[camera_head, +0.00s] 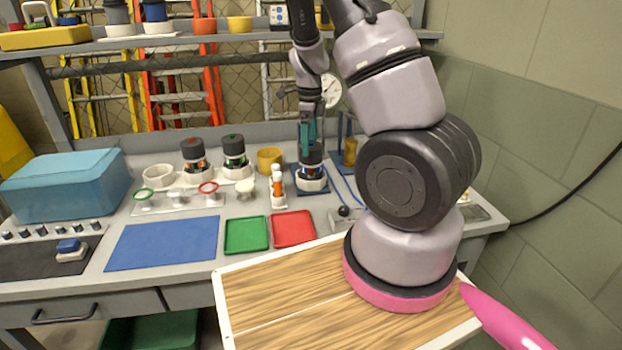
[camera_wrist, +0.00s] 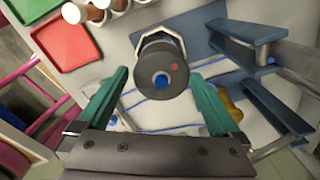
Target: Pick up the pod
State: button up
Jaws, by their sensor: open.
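A pod with a black cap (camera_head: 311,157) and a white base stands upright on a blue stand at the back of the bench. In the wrist view its dark round top (camera_wrist: 161,62) has a blue centre and a small red dot. My gripper (camera_head: 308,134) points down just above or around the pod's top. In the wrist view its two teal fingers (camera_wrist: 161,78) are spread apart, one to each side of the pod. I cannot tell whether they touch it. Two similar black-capped pods, one with a red mark (camera_head: 194,155) and one with a green mark (camera_head: 235,155), stand to the left.
A green tray (camera_head: 246,234) and a red tray (camera_head: 294,229) lie in front. An orange-and-white bottle (camera_head: 277,188) stands left of the pod. A blue bracket (camera_wrist: 245,42) rises close beside the gripper. A blue mat (camera_head: 163,243) lies bare at left.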

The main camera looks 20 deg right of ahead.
aim_at(311, 164)
notch_tip(311, 164, down, 8)
jog(key=shift+d+f, duration=0.15)
jog(key=shift+f, duration=0.05)
jog(key=c, duration=1.4)
